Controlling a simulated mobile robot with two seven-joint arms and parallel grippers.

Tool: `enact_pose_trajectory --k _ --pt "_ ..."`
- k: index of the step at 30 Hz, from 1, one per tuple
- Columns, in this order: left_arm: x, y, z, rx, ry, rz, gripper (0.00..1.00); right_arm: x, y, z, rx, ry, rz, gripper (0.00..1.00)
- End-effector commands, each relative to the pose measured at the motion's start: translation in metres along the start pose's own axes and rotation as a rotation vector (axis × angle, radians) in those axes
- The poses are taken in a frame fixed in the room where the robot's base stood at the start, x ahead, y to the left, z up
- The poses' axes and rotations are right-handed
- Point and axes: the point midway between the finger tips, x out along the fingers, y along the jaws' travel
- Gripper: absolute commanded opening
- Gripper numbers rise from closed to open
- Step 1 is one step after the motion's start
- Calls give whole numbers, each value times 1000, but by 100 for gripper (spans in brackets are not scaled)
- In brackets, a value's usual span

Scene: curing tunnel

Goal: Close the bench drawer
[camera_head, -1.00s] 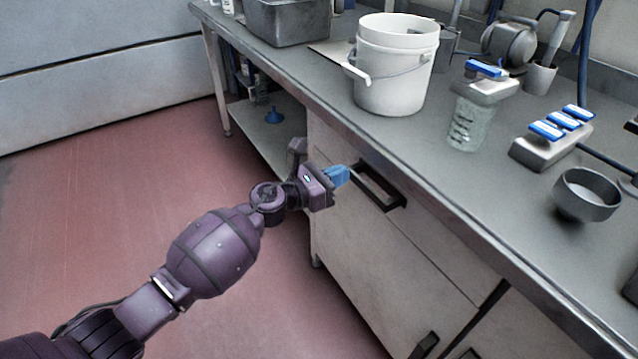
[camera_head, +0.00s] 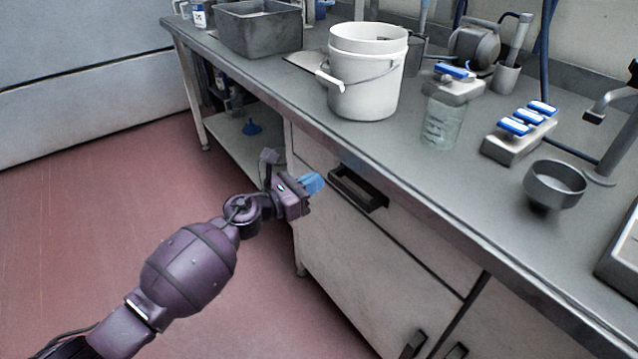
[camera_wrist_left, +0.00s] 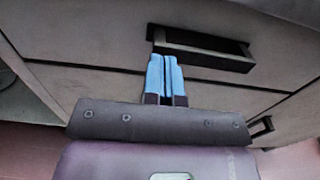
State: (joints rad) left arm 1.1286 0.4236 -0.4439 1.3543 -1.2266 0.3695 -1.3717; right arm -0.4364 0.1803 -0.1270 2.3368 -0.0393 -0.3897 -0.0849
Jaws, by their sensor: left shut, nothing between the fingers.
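The bench drawer (camera_head: 425,240) is a pale front under the grey worktop, with a dark bar handle (camera_head: 357,188). In the head view its front looks about flush with the cabinet; I cannot tell whether a small gap is left. My left gripper (camera_head: 314,183) has blue fingers, shut and empty, just left of the handle and apart from it as far as I can tell. In the left wrist view, the blue fingertips (camera_wrist_left: 165,62) point at the drawer front (camera_wrist_left: 90,35) close beside the left end of the handle (camera_wrist_left: 203,50). My right gripper is not in view.
On the worktop (camera_head: 300,85) stand a white bucket (camera_head: 366,85), a grey tub (camera_head: 258,30), a clear jar (camera_head: 443,122) and a grey bowl (camera_head: 554,185). Cabinet doors (camera_head: 350,262) with dark handles lie below. The red floor (camera_head: 90,210) at left is clear.

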Motion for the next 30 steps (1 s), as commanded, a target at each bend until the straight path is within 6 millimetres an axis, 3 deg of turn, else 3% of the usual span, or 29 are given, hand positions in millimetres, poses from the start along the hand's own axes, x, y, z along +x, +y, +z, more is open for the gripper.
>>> enact_pose_trajectory --k 15,26,30 --pt "-91 2 -2 -2 5 -2 0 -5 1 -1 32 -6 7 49" --pt "-108 1 -4 -8 5 -2 0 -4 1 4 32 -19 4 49" --pt "-118 -9 -14 -113 -14 23 0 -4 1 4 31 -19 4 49"
